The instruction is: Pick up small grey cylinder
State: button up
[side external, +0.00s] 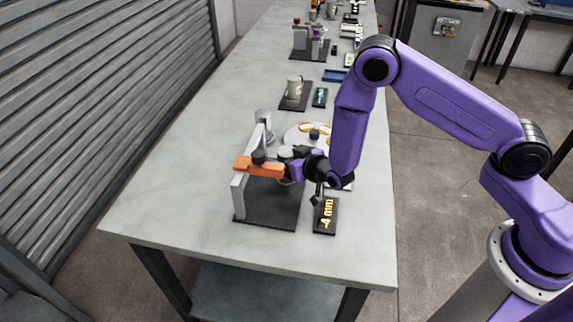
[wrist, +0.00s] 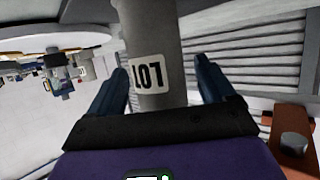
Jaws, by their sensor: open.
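A grey cylinder (wrist: 155,35) with a white label reading "L07" or similar stands between the two dark fingers of my gripper (wrist: 162,78) in the wrist view. A gap shows between the cylinder and the right finger; the left finger is close to its side, and contact cannot be told. In the side view my gripper (side external: 290,163) is open around the cylinder, whose pale round top (side external: 285,152) shows beside the orange arm of a gantry fixture (side external: 240,194). The cylinder's lower part is mostly hidden by my gripper there.
The gantry's orange arm (side external: 262,167) is very close to my gripper; it shows at the lower right of the wrist view (wrist: 291,165). The table's left side (side external: 170,190) is clear.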

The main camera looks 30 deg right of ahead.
jog(key=c, duration=1.4)
jog(key=shift+r, duration=0.1)
